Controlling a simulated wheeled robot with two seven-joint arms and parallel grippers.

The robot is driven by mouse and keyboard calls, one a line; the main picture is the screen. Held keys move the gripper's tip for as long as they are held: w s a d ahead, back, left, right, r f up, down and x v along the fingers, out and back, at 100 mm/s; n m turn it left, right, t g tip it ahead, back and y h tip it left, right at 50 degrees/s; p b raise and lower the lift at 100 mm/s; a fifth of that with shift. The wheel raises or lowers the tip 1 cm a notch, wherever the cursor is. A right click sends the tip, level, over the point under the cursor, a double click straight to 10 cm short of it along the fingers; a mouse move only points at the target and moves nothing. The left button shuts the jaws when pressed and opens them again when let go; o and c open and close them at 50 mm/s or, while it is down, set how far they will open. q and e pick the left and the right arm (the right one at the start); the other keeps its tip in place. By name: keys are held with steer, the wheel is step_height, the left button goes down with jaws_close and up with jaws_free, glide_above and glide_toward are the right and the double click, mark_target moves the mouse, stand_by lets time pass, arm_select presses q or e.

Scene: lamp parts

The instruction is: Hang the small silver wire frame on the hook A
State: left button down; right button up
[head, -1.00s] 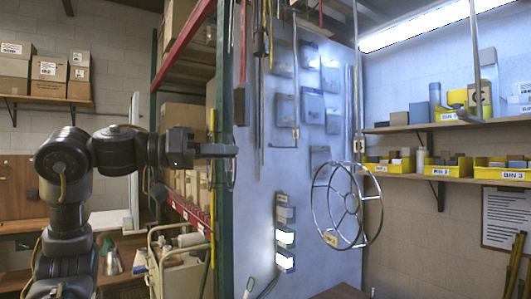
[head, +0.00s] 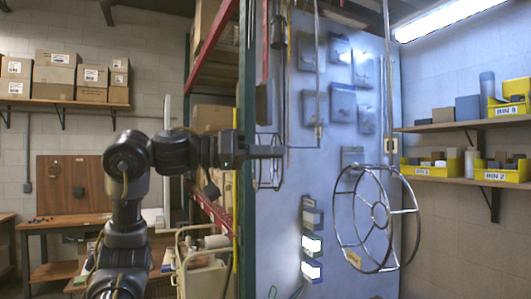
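A small silver wire frame (head: 268,180) shows in the head view as thin rings above and below my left gripper (head: 276,151). The gripper covers its middle. The fingers are seen from the side as one dark bar, so whether they hold the frame cannot be told. Two tagged rods hang from above. One (head: 318,90) bends left at its bottom, just right of the fingertips. The other (head: 387,80) is farther right, with a larger wire frame (head: 340,222) at its lower part. The tag letters are too small to read. My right gripper is out of view.
A blue-grey panel (head: 330,180) with flat boxes stands behind the rods. A green rack post (head: 246,210) rises behind my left gripper. Bin shelves (head: 460,180) are at right. A cart (head: 200,265) and a workbench (head: 60,222) are at left.

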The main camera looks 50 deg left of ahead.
arm_select(q)
steer(key=shift+w+d+f, duration=0.1)
steer(key=shift+w, duration=0.4)
steer(key=shift+w+d, duration=0.15)
steer(key=shift+w, duration=0.25)
steer(key=w+d+f, duration=0.2)
steer(key=w, duration=0.4)
steer(key=shift+w+b, duration=0.35)
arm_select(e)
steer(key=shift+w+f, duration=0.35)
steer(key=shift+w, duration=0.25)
arm_select(q)
steer(key=c, duration=1.5)
jaws_free()
steer(key=shift+c, duration=0.2)
